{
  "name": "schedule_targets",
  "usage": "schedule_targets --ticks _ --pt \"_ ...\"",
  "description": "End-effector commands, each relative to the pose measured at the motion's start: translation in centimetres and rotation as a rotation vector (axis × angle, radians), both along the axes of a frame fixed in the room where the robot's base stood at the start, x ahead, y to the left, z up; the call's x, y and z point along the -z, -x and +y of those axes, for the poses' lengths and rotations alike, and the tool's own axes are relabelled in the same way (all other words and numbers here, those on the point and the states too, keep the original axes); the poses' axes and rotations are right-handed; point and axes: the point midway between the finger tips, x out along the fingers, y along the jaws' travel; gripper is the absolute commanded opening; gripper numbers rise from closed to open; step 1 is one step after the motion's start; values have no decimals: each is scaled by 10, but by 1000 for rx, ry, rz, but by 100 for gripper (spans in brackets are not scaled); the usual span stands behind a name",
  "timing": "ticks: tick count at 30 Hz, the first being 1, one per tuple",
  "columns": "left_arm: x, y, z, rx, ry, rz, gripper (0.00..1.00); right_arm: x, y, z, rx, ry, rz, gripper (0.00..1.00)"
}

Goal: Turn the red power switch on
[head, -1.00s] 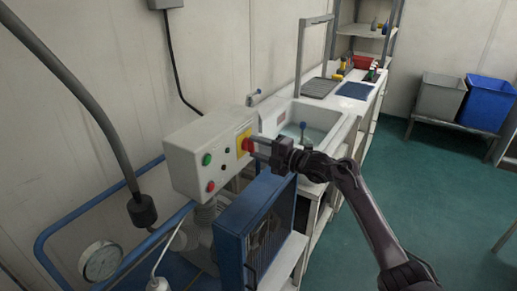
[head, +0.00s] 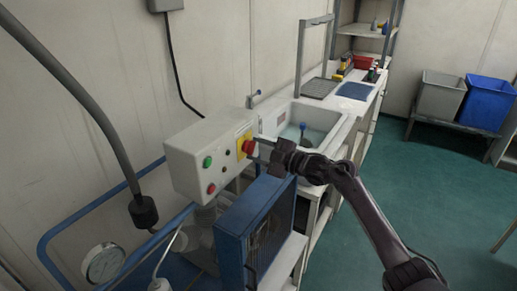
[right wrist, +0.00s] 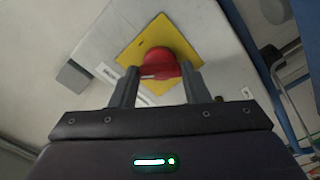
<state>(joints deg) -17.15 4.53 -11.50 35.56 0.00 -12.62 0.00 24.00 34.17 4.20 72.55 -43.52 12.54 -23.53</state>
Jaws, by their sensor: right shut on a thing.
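The red power switch (head: 248,146) is a red knob on a yellow plate (head: 240,141) on the right-hand face of a white control box (head: 186,159). In the right wrist view, the red knob (right wrist: 158,62) sits between the two fingers, with the yellow plate (right wrist: 135,50) behind it. My right gripper (head: 256,148) is shut on the knob; in the right wrist view its fingers (right wrist: 158,85) are on either side of the knob's bar. The fingers partly hide the knob in the head view. My left gripper is not in view.
The box also has a green button (head: 208,161) and a red button (head: 211,188). A blue-framed unit (head: 250,235) stands below. A gauge (head: 103,263) and blue rail are at lower left. A sink bench (head: 345,125) stands behind.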

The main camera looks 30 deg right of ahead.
Motion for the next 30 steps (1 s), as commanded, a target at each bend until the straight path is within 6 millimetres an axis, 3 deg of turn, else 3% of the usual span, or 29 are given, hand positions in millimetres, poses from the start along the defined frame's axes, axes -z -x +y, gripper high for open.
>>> schedule_targets --ticks 18,30 --pt "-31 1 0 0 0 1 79 -1 0 0 0 -499 297 19" --pt "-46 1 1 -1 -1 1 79 0 0 0 0 -730 432 19"
